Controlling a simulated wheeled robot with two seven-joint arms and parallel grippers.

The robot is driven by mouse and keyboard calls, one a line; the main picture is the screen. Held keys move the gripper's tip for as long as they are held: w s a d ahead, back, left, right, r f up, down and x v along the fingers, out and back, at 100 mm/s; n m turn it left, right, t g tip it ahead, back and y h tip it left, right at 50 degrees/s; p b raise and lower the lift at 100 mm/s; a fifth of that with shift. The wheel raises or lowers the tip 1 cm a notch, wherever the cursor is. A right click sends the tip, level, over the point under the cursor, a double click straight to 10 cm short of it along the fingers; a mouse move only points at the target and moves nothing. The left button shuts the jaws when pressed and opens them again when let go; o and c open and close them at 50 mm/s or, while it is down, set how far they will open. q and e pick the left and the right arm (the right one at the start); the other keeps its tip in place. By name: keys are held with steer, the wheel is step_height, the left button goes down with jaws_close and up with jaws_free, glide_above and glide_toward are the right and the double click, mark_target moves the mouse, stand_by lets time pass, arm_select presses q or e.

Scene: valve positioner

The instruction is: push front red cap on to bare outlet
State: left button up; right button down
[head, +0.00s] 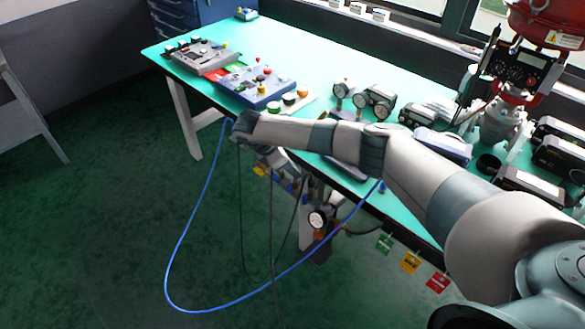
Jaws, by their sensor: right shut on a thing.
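My right arm reaches across the picture from the right, and its wrist bends down at the table's front edge. My right gripper (264,163) is small and partly hidden under the wrist, in front of the table edge. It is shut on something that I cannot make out. Small yellow and blue fittings and a round white-faced gauge (318,219) sit below the table's front edge, to the right of the gripper. I cannot pick out the front red cap or the bare outlet there; the arm covers part of this area. My left gripper is not in view.
The green table (330,60) carries a grey control box (200,56), a blue box with coloured knobs (255,87), gauges (375,102) and a red-topped valve (500,110). A blue hose (178,250) loops over the floor. Coloured tags (411,262) hang at the front edge.

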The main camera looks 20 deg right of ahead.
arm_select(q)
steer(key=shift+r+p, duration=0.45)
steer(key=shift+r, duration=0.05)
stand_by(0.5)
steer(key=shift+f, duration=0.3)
arm_select(e)
steer(key=shift+f, duration=0.65)
stand_by(0.5)
steer(key=c, duration=1.7)
jaws_free()
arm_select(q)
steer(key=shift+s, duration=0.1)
